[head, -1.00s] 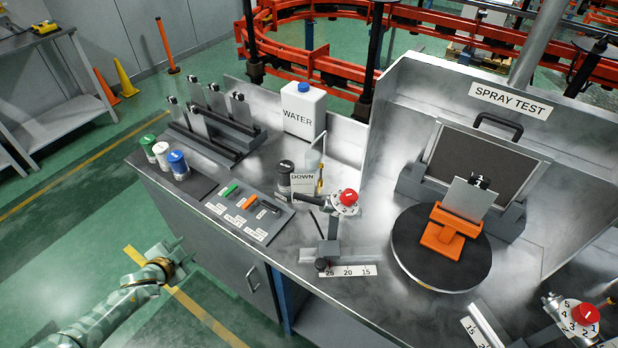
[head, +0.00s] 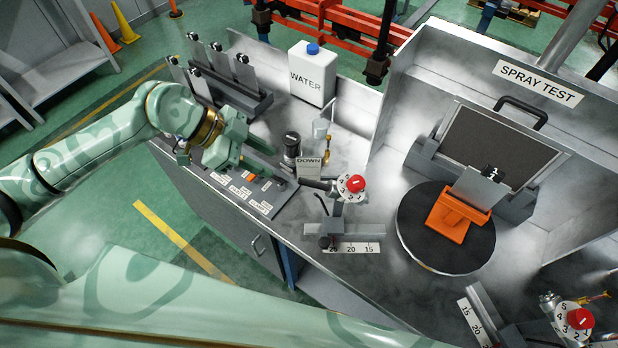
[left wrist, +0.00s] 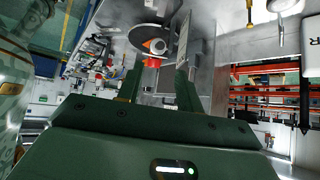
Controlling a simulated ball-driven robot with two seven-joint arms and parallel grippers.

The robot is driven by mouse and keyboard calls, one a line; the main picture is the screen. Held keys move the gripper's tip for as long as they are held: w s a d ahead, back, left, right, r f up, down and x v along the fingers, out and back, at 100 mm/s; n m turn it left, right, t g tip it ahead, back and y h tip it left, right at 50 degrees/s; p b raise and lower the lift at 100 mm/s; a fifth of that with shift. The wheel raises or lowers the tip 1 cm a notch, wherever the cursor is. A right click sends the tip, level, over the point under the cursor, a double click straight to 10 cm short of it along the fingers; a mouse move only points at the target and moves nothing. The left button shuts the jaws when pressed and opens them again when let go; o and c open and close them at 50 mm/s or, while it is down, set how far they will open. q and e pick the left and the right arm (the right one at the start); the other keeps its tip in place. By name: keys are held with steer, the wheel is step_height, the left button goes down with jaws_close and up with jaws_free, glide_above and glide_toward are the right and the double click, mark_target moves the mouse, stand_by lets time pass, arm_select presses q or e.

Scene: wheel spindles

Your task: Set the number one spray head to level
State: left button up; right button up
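One spray head (head: 322,186) with a red knob (head: 354,184) on a numbered white dial stands mid-bench, on a post by a ruler marked 25, 20, 15. A second spray head with a red knob (head: 580,319) is at the lower right, partly cut off. I cannot tell which is number one, nor its exact tilt. My left gripper (head: 270,158) is open and empty over the left of the bench, left of the middle spray head. In the left wrist view, a red knob (left wrist: 152,63) shows beyond its parted fingers. My right gripper is out of view.
A card reading DOWN (head: 309,165) stands by a dark cup (head: 291,147). A WATER jug (head: 308,80) and a rack of panels (head: 240,98) are behind. A dark turntable (head: 420,245) carries an orange stand (head: 450,215). The SPRAY TEST booth wall borders the right.

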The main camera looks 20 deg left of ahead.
mark_target(299, 179)
arm_select(q)
steer(key=x, duration=0.6)
steer(key=shift+w+d+f, duration=0.1)
steer(key=shift+d+f, duration=0.1)
steer(key=shift+d, duration=0.15)
steer(key=x, duration=0.5)
steer(key=shift+d+f, duration=0.25)
steer(key=shift+f, duration=0.1)
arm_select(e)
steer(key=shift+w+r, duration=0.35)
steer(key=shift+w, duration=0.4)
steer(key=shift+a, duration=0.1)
arm_select(q)
steer(key=shift+f, duration=0.1)
jaws_close()
